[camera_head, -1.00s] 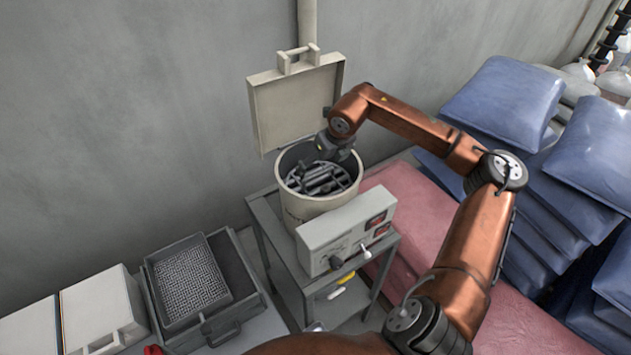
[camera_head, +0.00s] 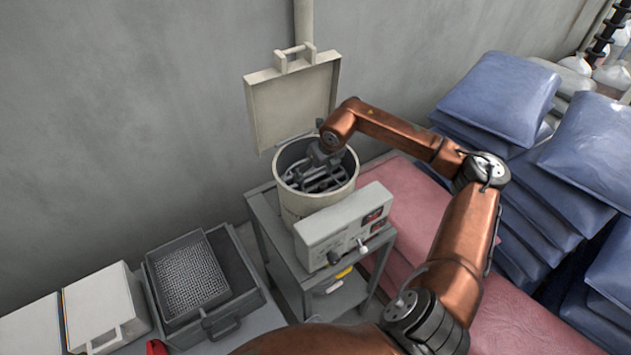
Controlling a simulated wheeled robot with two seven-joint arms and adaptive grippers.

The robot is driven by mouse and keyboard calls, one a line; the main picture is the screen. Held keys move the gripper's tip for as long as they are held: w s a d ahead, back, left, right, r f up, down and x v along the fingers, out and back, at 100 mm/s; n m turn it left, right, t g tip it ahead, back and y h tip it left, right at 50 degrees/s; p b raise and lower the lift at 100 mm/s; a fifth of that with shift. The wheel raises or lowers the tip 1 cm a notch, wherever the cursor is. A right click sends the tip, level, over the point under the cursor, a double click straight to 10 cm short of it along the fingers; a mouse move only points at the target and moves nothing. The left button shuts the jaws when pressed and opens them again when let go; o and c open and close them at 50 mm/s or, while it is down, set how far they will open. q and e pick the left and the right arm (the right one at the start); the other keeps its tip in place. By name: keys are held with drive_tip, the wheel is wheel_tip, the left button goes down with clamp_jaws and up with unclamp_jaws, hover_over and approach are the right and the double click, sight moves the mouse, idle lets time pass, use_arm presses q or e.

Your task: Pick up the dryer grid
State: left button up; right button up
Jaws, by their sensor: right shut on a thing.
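The dryer grid (camera_head: 322,185) is a dark round rack of bars inside the cream cylindrical dryer (camera_head: 312,207). The dryer's square lid (camera_head: 292,103) stands open against the wall behind it. My right gripper (camera_head: 318,165) reaches down into the dryer's mouth and is shut on the grid near its back. The gripper's wrist hides part of the grid, and the fingertips are hard to make out. The grid lies within the rim. My left gripper is not in view.
A control box (camera_head: 343,228) sits at the dryer's front on a grey metal stand (camera_head: 262,222). A dark tray with mesh (camera_head: 190,280) and a white case (camera_head: 103,308) stand at lower left. Blue sacks (camera_head: 498,98) and pink sacks (camera_head: 410,205) fill the right side.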

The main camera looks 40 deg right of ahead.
drive_tip(key=c, duration=1)
drive_tip(key=shift+r, duration=0.1)
drive_tip(key=shift+w, duration=0.1)
